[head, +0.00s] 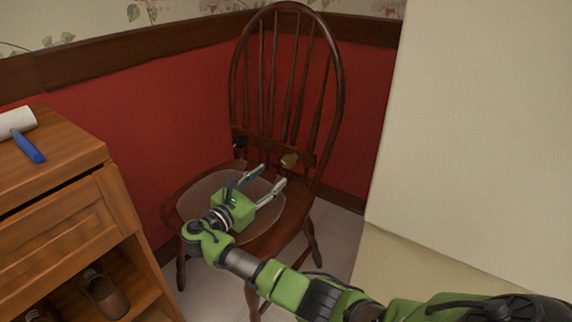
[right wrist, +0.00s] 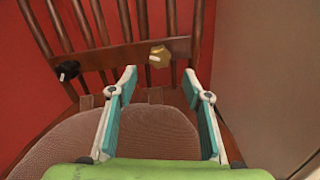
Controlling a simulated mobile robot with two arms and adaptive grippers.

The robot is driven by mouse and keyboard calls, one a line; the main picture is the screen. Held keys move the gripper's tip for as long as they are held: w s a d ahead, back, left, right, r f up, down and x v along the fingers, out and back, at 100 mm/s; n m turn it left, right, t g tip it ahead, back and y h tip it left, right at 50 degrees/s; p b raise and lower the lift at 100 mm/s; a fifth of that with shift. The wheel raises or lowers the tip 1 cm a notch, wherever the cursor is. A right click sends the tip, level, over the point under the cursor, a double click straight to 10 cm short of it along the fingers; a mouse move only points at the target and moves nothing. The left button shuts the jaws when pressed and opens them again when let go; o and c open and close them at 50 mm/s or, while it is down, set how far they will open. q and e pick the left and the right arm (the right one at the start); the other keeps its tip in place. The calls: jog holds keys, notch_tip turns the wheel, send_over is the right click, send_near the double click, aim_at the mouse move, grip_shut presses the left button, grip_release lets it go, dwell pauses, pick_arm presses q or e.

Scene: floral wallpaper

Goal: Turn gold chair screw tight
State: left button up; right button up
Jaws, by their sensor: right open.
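The gold screw (head: 289,160) is a knob on the lower back rail of the dark wooden chair (head: 337,75). It also shows in the right wrist view (right wrist: 160,56), beyond and between my fingertips, with a pale mark on its face. A black knob (right wrist: 67,70) sits on the same rail to its left. My right gripper (head: 269,175) is open and empty above the chair seat, pointing at the back rail. Its two fingers (right wrist: 159,82) stand apart from the gold screw, not touching it. My left gripper is not in view.
A wooden cabinet (head: 60,230) stands at the left, with a lint roller (head: 22,130) on top and a brown shoe (head: 104,292) on its shelf. A pale wall or panel (head: 480,130) rises at the right. The chair's round seat pad (head: 192,198) lies under my gripper.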

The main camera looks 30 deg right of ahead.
aim_at(286, 165)
jog(key=b+x, duration=0.3)
jog(key=x, duration=0.6)
jog(key=shift+w+d+f, duration=0.1)
jog(key=shift+d+f, duration=0.05)
jog(key=shift+f, duration=0.05)
jog(key=shift+w+d+r, duration=0.15)
jog(key=shift+d, duration=0.25)
jog(key=c, duration=1.1)
